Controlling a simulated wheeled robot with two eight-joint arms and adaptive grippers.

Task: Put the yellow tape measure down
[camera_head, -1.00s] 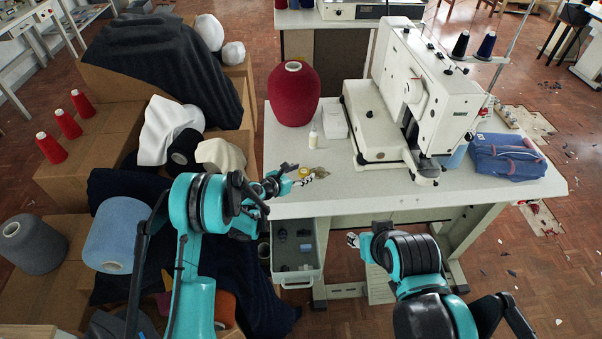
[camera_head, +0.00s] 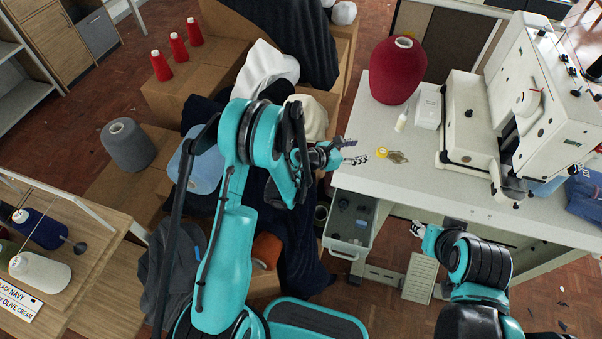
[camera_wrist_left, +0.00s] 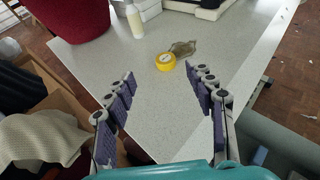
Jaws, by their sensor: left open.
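The yellow tape measure (camera_wrist_left: 166,62) lies on the pale tabletop (camera_wrist_left: 95,65) in the left wrist view, ahead of the fingertips and apart from them. It also shows small in the head view (camera_head: 382,152), near the table's left edge. My left gripper (camera_wrist_left: 166,85) is open and empty, its two fingers spread wide over the table edge. In the head view the left gripper (camera_head: 350,150) is just left of the tape measure. My right gripper (camera_head: 417,229) is low in front of the table, and its jaws are too small to read.
A greyish-brown small item (camera_wrist_left: 184,47) lies right beside the tape measure. A white bottle (camera_head: 401,122), a red cone (camera_head: 398,71) and a white sewing machine (camera_head: 540,85) stand farther back. An open drawer (camera_head: 350,222) hangs below the table. Bare tabletop lies in front of the machine.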

